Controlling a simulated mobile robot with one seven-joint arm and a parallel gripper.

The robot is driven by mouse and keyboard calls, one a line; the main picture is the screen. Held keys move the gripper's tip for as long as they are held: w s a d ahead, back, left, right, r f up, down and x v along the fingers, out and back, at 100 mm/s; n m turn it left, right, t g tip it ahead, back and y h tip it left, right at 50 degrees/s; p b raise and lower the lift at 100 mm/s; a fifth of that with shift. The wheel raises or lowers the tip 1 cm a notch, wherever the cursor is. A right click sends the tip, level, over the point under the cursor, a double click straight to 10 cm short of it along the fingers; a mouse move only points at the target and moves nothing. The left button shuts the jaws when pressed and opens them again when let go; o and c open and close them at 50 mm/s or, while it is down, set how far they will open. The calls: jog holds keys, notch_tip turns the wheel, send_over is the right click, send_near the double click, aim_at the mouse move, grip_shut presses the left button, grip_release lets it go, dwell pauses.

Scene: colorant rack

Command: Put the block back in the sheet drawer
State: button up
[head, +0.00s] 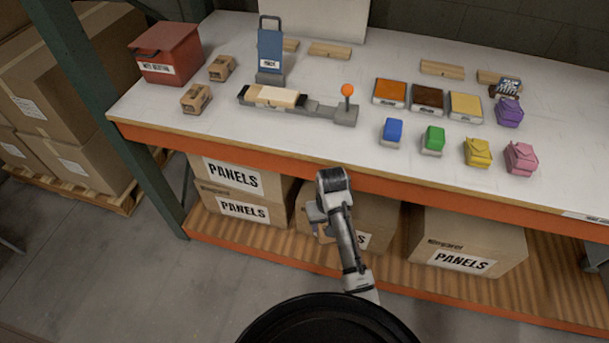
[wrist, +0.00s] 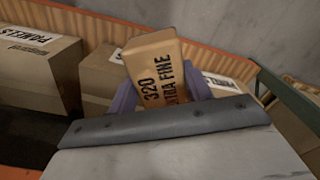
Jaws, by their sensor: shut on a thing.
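A tan block (wrist: 158,65) printed "320 EXTRA FINE" is held between the two purple-grey fingers of my gripper (wrist: 162,92) in the wrist view. The block is tilted, and its lower end is hidden behind the gripper body. I cannot make out a sheet drawer for certain in either view.
On the bench (head: 215,137) stand a red lidded box (head: 166,54), two similar small tan blocks (head: 196,98) (head: 222,68), a blue upright holder (head: 270,50) and a grey lever fixture (head: 326,108). Coloured pieces stand at right. "PANELS" cartons (head: 467,245) fill the lower shelf.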

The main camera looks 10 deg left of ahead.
jog(key=d+f+m, duration=0.3)
jog(key=f+m, duration=0.2)
jog(key=f, duration=0.1)
jog(key=shift+w+d+f, duration=0.15)
jog(key=shift+w, duration=0.05)
